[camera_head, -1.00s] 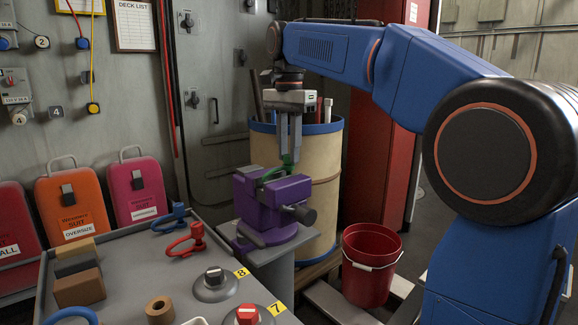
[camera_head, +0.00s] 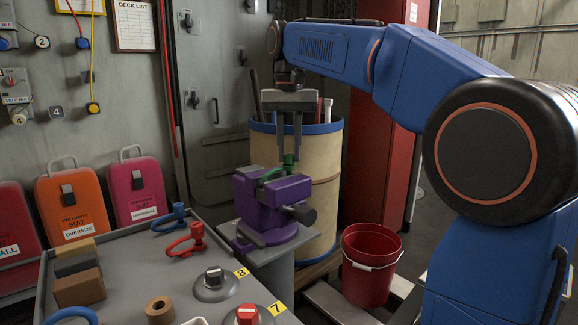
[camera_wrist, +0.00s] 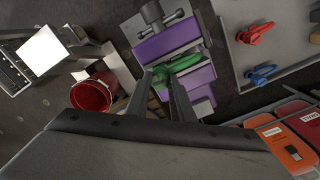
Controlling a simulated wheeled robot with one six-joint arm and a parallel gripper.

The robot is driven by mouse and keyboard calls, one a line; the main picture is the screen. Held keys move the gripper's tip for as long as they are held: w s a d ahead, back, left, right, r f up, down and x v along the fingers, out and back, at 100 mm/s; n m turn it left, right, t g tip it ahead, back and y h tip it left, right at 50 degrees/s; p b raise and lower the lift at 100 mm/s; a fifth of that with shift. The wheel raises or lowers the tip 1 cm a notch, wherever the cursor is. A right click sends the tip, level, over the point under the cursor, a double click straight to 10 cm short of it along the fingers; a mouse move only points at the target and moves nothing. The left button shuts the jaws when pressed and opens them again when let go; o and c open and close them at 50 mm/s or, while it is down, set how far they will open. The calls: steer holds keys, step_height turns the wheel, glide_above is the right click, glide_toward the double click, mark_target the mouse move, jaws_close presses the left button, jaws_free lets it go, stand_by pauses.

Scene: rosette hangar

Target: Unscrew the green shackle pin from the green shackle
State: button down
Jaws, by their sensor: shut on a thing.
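The green shackle (camera_head: 271,174) sits clamped in the jaws of a purple vise (camera_head: 262,206) on a grey pedestal; it also shows in the wrist view (camera_wrist: 185,62). The green shackle pin (camera_head: 289,162) stands at the shackle's right end in the head view, and its head also shows in the wrist view (camera_wrist: 161,76). My gripper (camera_head: 288,156) points down over the vise, with its fingers closed on the pin head from two sides. The fingers partly hide the pin. I cannot tell how far its thread is engaged in the shackle.
A grey table (camera_head: 160,265) at the front left holds a red shackle (camera_head: 187,240), a blue shackle (camera_head: 170,218), blocks and numbered knobs. A tan barrel (camera_head: 325,190) stands behind the vise. A red bucket (camera_head: 370,265) stands to the right on the floor.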

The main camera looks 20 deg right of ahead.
mark_target(289, 155)
steer(key=shift+r, duration=2.65)
steer(key=shift+r, duration=2.45)
